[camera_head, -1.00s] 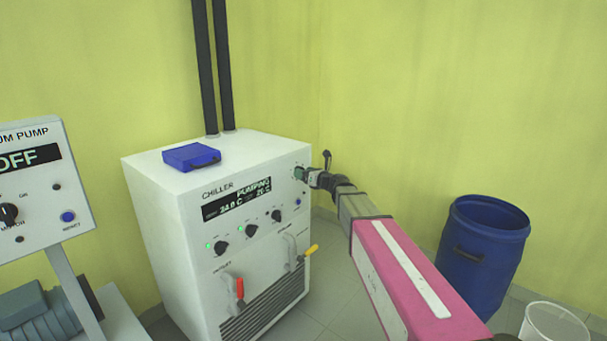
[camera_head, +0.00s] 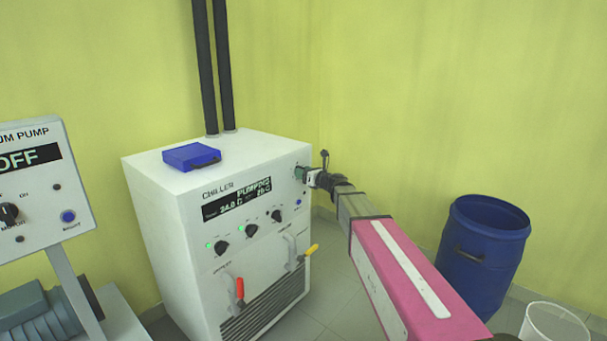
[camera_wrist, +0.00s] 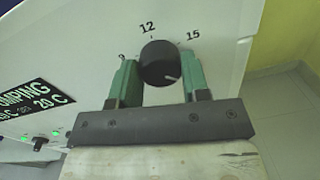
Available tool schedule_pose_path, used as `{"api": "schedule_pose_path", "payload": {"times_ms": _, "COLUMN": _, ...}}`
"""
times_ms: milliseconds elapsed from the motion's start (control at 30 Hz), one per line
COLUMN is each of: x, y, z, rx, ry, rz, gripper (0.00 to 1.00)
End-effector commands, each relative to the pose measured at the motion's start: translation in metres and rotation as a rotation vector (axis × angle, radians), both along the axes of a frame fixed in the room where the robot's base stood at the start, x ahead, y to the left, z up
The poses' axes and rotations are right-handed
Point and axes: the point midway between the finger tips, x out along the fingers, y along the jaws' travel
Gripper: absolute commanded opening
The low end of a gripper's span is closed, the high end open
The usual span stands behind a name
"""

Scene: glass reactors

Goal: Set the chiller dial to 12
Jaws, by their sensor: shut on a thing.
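The white chiller (camera_head: 160,200) stands in the middle of the head view. Its display (camera_head: 237,198) reads PUMPING, about 34.0 C, with 20 C at its right. The black round dial (camera_wrist: 160,63) is on its front panel, with 9, 12 and 15 printed around it. A pale pointer mark on the dial faces the lower right in the wrist view, away from 12. My gripper (camera_wrist: 160,80) has its green fingers shut on the dial, one on each side. In the head view my gripper (camera_head: 301,174) hides the dial at the panel's upper right.
A blue case (camera_head: 191,157) lies on top. The vacuum pump panel (camera_head: 40,190) is at left, a blue drum (camera_head: 483,250) at right.

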Motion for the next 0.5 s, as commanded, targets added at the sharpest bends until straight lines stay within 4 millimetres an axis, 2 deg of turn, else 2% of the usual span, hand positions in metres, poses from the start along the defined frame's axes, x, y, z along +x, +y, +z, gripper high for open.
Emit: {"api": "schedule_pose_path", "payload": {"times_ms": 500, "x": -0.0005, "y": 0.0001, "z": -0.0004, "rx": -0.261, "ry": -0.335, "rz": -0.001, "gripper": 0.19}}
